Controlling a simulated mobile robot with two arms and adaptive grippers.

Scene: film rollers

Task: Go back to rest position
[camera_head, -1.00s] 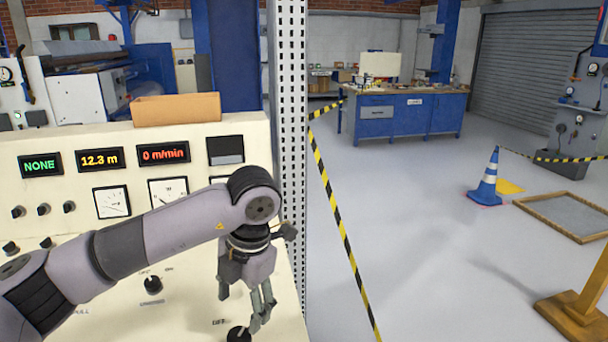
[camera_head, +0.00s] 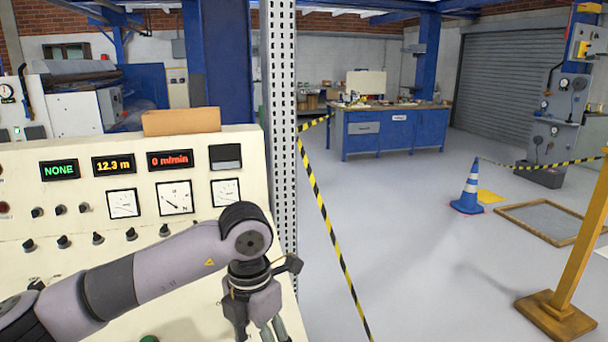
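My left arm comes in from the lower left across the cream control panel (camera_head: 240,170). My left gripper (camera_head: 258,333) hangs downward at the bottom edge, in front of the panel's right side. Its fingers look apart with nothing seen between them, but their tips are cut off by the frame. My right arm and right gripper are not in view. The panel has a green NONE display (camera_head: 59,170), a 12.3 m display (camera_head: 114,165), a red 0 m/min display (camera_head: 170,160), white dial gauges (camera_head: 175,197) and several black knobs (camera_head: 98,238).
A perforated metal post (camera_head: 282,120) stands just right of the panel. A yellow-black barrier tape (camera_head: 325,215) runs beyond it. A yellow wooden stand (camera_head: 580,255), a blue cone (camera_head: 469,188) and a framed floor mat (camera_head: 550,220) are to the right. Open floor lies between.

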